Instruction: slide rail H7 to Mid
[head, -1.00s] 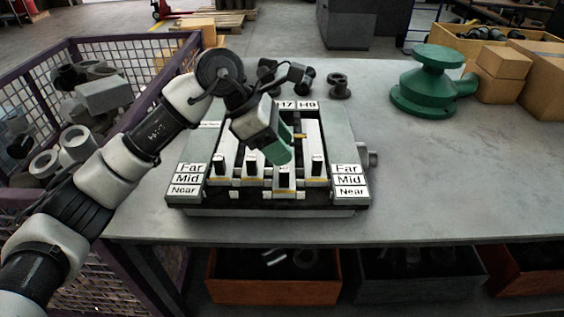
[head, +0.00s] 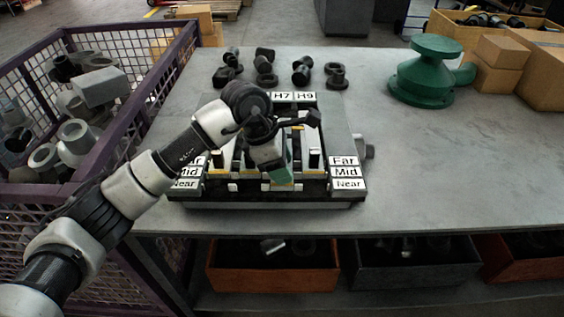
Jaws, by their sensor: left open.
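The slide fixture (head: 345,203) lies on the grey table, with Far, Mid and Near labels on both sides. The H7 label (head: 281,97) is at the back, beside the H9 label (head: 305,97). My left gripper (head: 279,174) points down over the front part of the H7 rail and is open. It hides the H7 slider, so I cannot tell its position or whether the fingers touch it. The H9 slider's black knob (head: 314,158) stands upright to the right, about level with Far. My left arm covers the fixture's left back part. My right gripper is not in view.
Several dark metal parts (head: 302,71) stand behind the fixture. A green flanged part (head: 424,78) and cardboard boxes (head: 497,67) are at the back right. A purple mesh crate (head: 128,118) with parts stands at the left. The table's right side is clear.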

